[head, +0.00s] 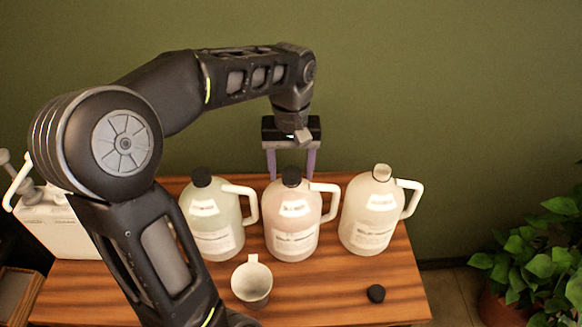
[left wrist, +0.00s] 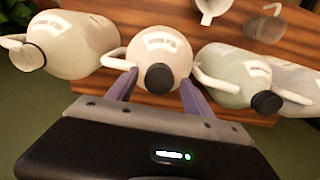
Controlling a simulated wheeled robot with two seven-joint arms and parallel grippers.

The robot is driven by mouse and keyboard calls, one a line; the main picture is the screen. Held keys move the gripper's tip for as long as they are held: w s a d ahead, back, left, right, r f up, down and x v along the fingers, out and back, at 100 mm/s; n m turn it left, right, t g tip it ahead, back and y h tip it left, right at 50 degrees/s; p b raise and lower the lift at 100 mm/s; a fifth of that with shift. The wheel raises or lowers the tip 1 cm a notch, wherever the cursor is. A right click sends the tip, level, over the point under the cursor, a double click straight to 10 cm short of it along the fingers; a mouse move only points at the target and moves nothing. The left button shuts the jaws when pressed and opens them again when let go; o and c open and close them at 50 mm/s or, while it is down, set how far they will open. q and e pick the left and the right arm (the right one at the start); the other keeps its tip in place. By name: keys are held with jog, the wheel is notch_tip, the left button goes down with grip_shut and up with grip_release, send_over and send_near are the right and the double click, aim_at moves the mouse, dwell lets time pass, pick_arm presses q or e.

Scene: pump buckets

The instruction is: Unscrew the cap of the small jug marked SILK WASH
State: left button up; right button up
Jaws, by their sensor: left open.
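Three small jugs stand in a row on the wooden table. The left, greenish one (head: 210,222) and the middle, pinkish one (head: 292,222) wear black caps. The right, cream one (head: 370,215) has an open mouth. The labels are too small to read surely, so I cannot tell which says SILK WASH. My left gripper (head: 291,174) is open, pointing down over the middle jug. In the left wrist view its fingers (left wrist: 158,78) are on either side of the middle jug's black cap (left wrist: 159,78); I see no clear contact. My right gripper is not in view.
A loose black cap (head: 376,293) lies on the table's front right. A white mug (head: 251,283) stands in front of the jugs. A white pump bucket (head: 55,225) is at the left, partly behind my arm. A leafy plant (head: 540,255) is beyond the table's right edge.

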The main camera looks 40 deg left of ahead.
pick_arm(q)
jog(key=m+p, duration=0.1)
jog(key=m, duration=0.5)
jog(key=shift+m, duration=0.4)
jog(key=m, duration=0.8)
jog(key=shift+p, duration=0.35)
jog(key=shift+c, duration=0.4)
grip_shut()
